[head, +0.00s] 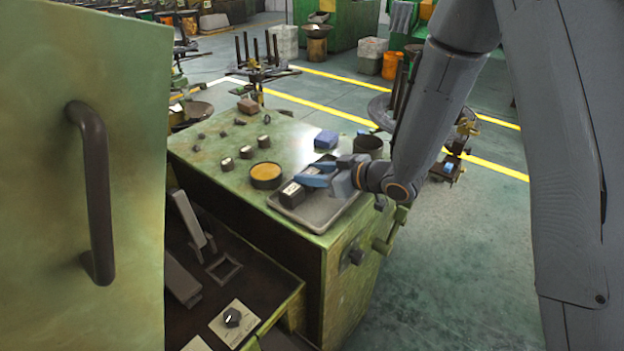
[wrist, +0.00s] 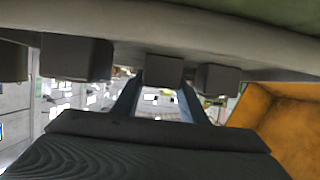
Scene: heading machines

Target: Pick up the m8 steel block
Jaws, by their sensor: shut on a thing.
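A dark steel block (head: 291,193) with a pale label sits at the fingertips of my gripper (head: 305,180), over the left end of a grey tray (head: 330,212) on the green machine top. The label is too small to read. My gripper has blue fingers and is shut on this block. In the wrist view a dark block (wrist: 163,70) shows between the two fingertips of my gripper (wrist: 160,85). I cannot tell whether the held block still touches the tray.
Smaller labelled dark blocks (head: 227,164) stand in a row to the left. A round tin with a yellow top (head: 265,176) is close beside the held block. A blue block (head: 326,140) and a dark cup (head: 368,146) stand behind. A green door (head: 130,180) fills the left.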

